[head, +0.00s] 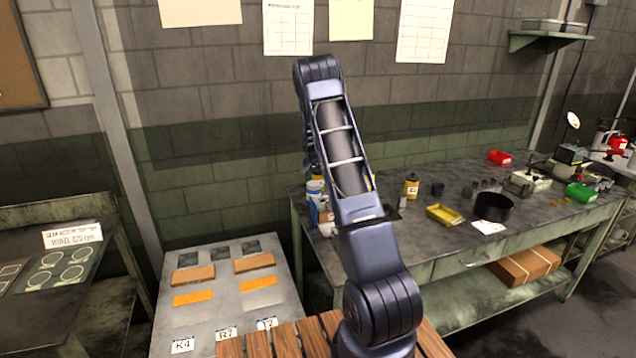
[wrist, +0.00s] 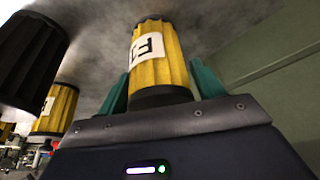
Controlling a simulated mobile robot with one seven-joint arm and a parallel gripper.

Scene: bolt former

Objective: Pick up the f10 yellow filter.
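In the wrist view a yellow ribbed filter (wrist: 160,62) with black ends stands between the two teal fingers of my gripper (wrist: 162,85). Its white label is upside down in the picture and only partly readable, with an "F" and a "1". The fingers lie close along both sides of the filter. I cannot tell whether they press on it or leave a small gap. In the head view my arm hides the gripper, and only a thin yellow sliver shows beside the arm.
A second yellow filter (wrist: 57,108) and a black cylinder (wrist: 30,62) are to the left in the wrist view. On the workbench (head: 455,225) are a yellow-and-black canister (head: 411,186), a yellow tray (head: 444,215) and a black round pan (head: 493,207). The wall is close behind.

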